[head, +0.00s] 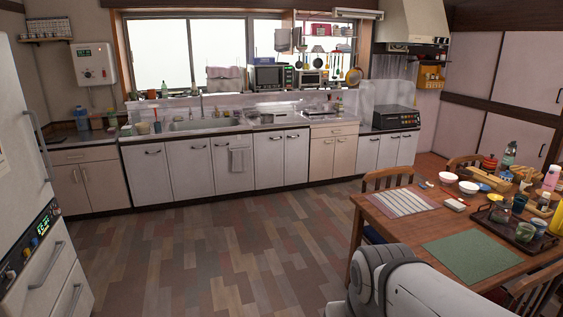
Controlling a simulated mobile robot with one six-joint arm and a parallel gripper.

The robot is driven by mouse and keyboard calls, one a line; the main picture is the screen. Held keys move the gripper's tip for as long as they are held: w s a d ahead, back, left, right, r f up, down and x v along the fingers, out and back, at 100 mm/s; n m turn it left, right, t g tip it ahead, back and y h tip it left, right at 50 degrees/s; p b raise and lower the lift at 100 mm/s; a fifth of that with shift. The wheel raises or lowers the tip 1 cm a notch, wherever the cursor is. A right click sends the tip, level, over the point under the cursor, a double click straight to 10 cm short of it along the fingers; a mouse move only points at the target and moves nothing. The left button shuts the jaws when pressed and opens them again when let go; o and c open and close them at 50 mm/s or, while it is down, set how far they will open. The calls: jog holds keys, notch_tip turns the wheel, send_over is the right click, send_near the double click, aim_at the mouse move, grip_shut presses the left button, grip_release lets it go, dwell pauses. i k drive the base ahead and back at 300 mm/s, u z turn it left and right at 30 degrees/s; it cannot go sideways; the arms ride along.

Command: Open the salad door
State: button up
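A white fridge (18,120) stands at the left edge, cut off by the frame. Its tall upper door has a long grey handle (40,145) and looks shut. Below is a band with a lit display (44,231), then a front with a bar handle (48,266) and a lower one (72,298) under it. Both lower fronts look shut. I see no label marking any of them as the salad door. My gripper is not in view; a white part of my arm shows at the bottom right.
A wooden dining table (405,225) with chairs, bowls, mats and a dark tray (510,232) fills the right. Shut counter cabinets (190,172) with a sink (200,124) line the back. The patterned floor (225,245) between fridge and table is clear.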

aim_at(297, 141)
jog(key=z, duration=0.15)
jog(key=i, duration=6.25)
